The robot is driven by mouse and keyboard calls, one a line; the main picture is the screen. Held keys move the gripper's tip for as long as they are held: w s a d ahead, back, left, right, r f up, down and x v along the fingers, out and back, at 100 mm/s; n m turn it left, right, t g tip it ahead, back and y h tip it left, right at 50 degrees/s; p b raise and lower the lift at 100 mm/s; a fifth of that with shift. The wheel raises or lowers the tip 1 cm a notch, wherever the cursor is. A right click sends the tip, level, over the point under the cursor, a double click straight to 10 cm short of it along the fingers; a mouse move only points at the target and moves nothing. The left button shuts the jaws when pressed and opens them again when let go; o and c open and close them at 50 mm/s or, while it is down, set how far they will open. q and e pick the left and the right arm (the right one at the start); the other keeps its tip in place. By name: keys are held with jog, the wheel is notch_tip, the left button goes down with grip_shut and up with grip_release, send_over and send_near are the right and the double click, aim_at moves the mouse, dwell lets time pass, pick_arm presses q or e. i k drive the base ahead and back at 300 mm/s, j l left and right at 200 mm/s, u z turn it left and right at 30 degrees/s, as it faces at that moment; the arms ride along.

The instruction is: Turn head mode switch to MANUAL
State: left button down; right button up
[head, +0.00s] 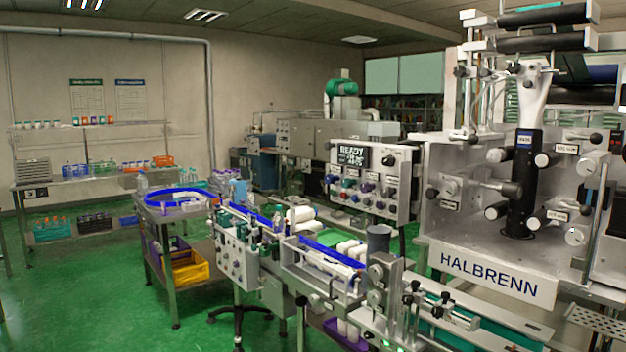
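A grey control panel (402,210) stands in the middle of the head view, left of the large machine. Its dark display (353,156) reads READY, with smaller lines too blurred to be sure of. Several coloured knobs and buttons (365,187) sit below the display with small labels. The white applicator head (435,222), marked HALBRENN, fills the right side and has several black knobs and small labelled plates. I cannot tell which control is the head mode switch or where it points. Neither of my grippers is in view.
A conveyor with blue rails (258,217) runs from a round table (165,207) at the left toward the front right, carrying white containers. A yellow crate (190,272) sits under the round table. Shelves (70,183) line the back left wall. Green floor (90,290) is clear at the front left.

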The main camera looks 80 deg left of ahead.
aim_at(389, 162)
jog(key=u, duration=2.3)
